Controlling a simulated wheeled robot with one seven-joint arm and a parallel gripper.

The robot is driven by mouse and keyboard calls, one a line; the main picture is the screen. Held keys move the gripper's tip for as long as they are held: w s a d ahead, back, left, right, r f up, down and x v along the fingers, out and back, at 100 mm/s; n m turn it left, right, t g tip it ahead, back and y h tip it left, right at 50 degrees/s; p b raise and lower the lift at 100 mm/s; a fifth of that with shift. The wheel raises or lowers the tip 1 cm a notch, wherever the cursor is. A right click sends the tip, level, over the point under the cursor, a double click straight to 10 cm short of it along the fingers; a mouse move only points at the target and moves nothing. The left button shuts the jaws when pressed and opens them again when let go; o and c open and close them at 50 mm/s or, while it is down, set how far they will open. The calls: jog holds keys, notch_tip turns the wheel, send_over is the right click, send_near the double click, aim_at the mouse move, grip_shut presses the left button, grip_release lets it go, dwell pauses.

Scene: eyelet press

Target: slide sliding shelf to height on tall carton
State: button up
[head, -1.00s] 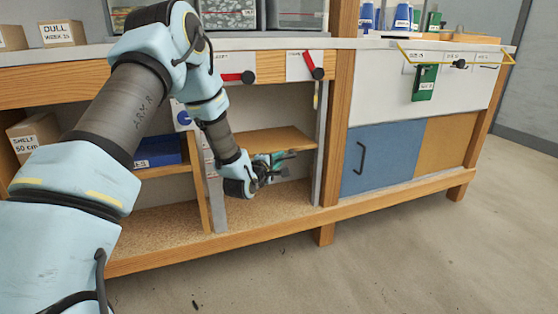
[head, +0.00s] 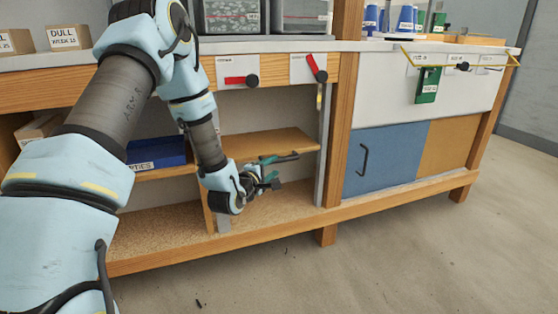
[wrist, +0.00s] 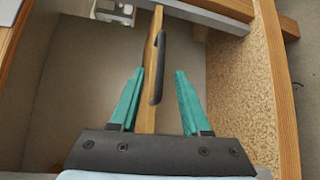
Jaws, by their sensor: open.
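The sliding shelf (head: 262,143) is a wooden board partway up the open middle bay. In the wrist view the shelf (wrist: 148,112) shows edge-on, with a dark bar handle (wrist: 158,70) on its front. My gripper (head: 274,169) is in front of the shelf. In the wrist view my gripper (wrist: 159,72) is open, its teal fingers on either side of the shelf edge and handle, with gaps on both sides.
A wooden divider and post (head: 331,130) bound the bay. A blue box (head: 158,152) sits on the left bay's shelf. Blue (head: 385,158) and orange (head: 448,145) doors close the right side. Red-handled levers (head: 316,68) are above.

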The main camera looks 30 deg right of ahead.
jog(key=v, duration=0.3)
jog(key=shift+s+a+r, duration=0.1)
jog(key=shift+s+a, duration=0.1)
jog(key=shift+s, duration=0.05)
jog(key=shift+w, duration=0.1)
jog(key=w+a+r+m+g+y, duration=0.2)
jog(key=a+m+y, duration=0.5)
jog(key=a, duration=1.2)
jog(key=s+a+r+m+g+y+p, duration=0.1)
jog(key=s+a+r+m+g+y, duration=0.15)
jog(key=s+a, duration=0.6)
jog(key=s+a+r+m+g+y+p, duration=0.1)
jog(key=s+a+r+g+y, duration=0.25)
jog(key=s+a, duration=0.45)
notch_tip(320, 180, up, 35)
jog(key=w+p, duration=0.1)
jog(key=p, duration=3.4)
jog(key=shift+w+a, duration=0.2)
jog(key=shift+a, duration=0.2)
